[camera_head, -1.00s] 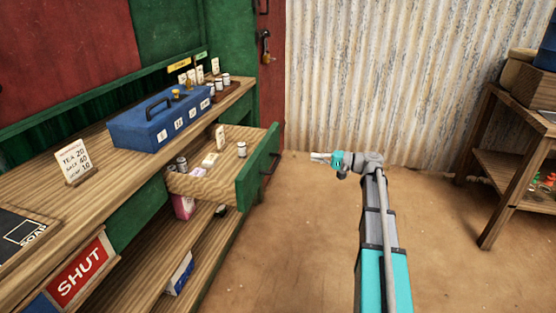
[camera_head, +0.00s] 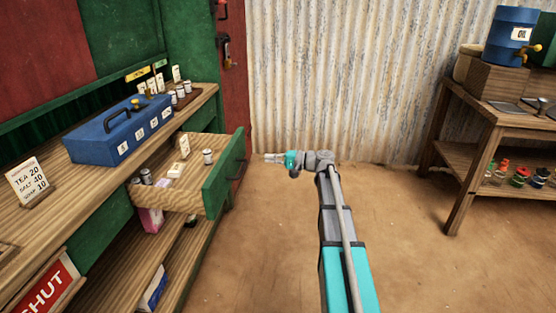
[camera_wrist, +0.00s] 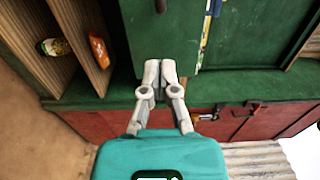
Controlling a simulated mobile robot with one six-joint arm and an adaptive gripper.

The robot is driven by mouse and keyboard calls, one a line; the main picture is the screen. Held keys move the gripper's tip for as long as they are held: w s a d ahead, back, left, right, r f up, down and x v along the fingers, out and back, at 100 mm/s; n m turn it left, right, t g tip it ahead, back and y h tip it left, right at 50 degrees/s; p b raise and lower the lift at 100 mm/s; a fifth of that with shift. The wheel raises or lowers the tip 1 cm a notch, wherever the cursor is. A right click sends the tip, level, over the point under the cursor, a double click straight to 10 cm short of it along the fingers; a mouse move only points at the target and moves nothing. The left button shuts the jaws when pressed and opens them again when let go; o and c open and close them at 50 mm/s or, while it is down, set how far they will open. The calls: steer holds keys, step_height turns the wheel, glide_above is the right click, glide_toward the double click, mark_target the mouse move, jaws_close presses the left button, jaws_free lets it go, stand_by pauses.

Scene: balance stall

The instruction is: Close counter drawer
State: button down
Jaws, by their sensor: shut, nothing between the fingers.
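The counter drawer stands open, pulled out of the wooden counter (camera_head: 205,103). Its green front (camera_head: 221,178) carries a dark handle (camera_head: 238,168) on the outer face. Small jars and pale cards or packets stand inside it. My gripper (camera_head: 268,158) is shut and empty. In the head view it points left at the drawer front, with a small gap in the picture between its tips and the handle. In the wrist view the shut fingertips (camera_wrist: 160,64) lie over a green panel (camera_wrist: 153,35). I cannot tell from there whether they touch it.
A blue box (camera_head: 118,136) and a price card (camera_head: 27,182) stand on the counter. A lower shelf runs under the drawer. A wooden table (camera_head: 468,150) with a blue barrel (camera_head: 508,35) stands at the right. A corrugated wall (camera_head: 340,75) closes the back. The floor between is clear.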

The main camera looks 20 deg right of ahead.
mark_target(239, 155)
steer(key=x, duration=0.9)
steer(key=shift+a, duration=0.1)
steer(key=shift+w, duration=0.2)
